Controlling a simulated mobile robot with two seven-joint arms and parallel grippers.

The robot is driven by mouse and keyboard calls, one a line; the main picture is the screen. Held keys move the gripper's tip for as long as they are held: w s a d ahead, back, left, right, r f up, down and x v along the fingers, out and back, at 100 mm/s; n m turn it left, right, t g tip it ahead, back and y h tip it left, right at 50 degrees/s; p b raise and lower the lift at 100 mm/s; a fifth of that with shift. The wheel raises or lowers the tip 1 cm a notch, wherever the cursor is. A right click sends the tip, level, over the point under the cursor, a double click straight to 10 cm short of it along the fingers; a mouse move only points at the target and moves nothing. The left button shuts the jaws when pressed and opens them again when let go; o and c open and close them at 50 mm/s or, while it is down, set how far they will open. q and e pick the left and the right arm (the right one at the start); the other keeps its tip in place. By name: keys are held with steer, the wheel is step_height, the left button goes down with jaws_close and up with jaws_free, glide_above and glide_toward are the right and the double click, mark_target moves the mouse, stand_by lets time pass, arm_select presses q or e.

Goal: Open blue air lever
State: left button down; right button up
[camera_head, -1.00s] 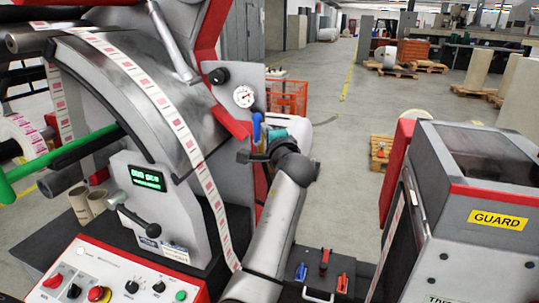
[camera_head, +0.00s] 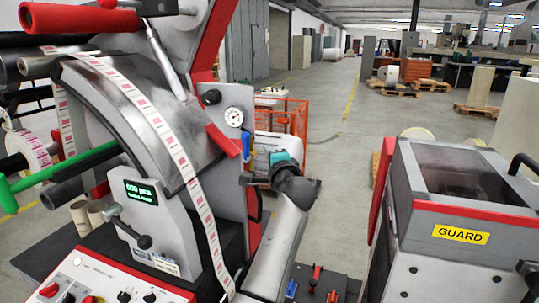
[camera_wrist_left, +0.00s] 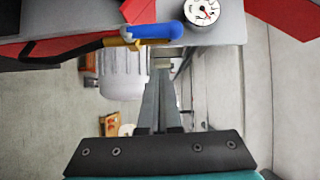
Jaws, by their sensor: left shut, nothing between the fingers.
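The blue air lever (camera_head: 246,145) stands upright just below the pressure gauge (camera_head: 234,117) on the machine's grey side panel. In the left wrist view the blue lever (camera_wrist_left: 158,31) lies across the top of the picture, on a yellow valve body (camera_wrist_left: 120,42) with a dark hose. My left gripper (camera_head: 245,179) is just below the lever in the head view. In the left wrist view its fingers (camera_wrist_left: 160,72) are shut and empty, pointing toward the lever with a small gap in the picture. Contact does not show. My right gripper is not in view.
The label web (camera_head: 185,160) runs down the rewinder on the left. A grey and red guard unit (camera_head: 460,215) stands at the right. Small coloured levers (camera_head: 316,274) are on a dark panel at the bottom. An orange crate (camera_head: 290,118) and open floor lie behind.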

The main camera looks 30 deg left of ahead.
arm_select(q)
steer(key=v, duration=0.9)
steer(key=shift+f+b, duration=0.2)
steer(key=shift+b, duration=0.2)
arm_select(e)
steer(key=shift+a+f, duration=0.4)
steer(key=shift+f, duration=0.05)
arm_select(q)
steer(key=shift+s+a, duration=0.1)
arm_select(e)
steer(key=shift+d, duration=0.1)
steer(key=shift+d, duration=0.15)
